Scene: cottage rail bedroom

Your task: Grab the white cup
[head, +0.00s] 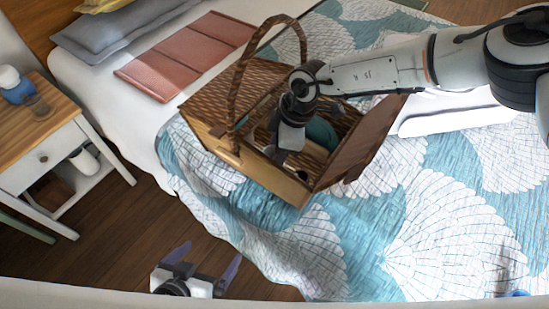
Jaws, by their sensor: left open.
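A small white object (83,159) sits on the lower shelf of the nightstand at the left; it may be the white cup, but it is too small to be sure. My left gripper (200,266) is at the bottom of the head view, over the floor beside the bed. Its two fingers are spread with nothing between them. My right arm comes in from the right, and its gripper (284,152) points down into the open wicker basket (215,148). Its fingertips are hard to make out, so whether it holds anything is unclear. Part of the basket's contents is hidden behind it.
The basket stands on the bed (430,220), its handle up. A pinkish folded item (185,57) and grey pillows (120,30) lie behind it. Wooden floor is clear between nightstand and bed.

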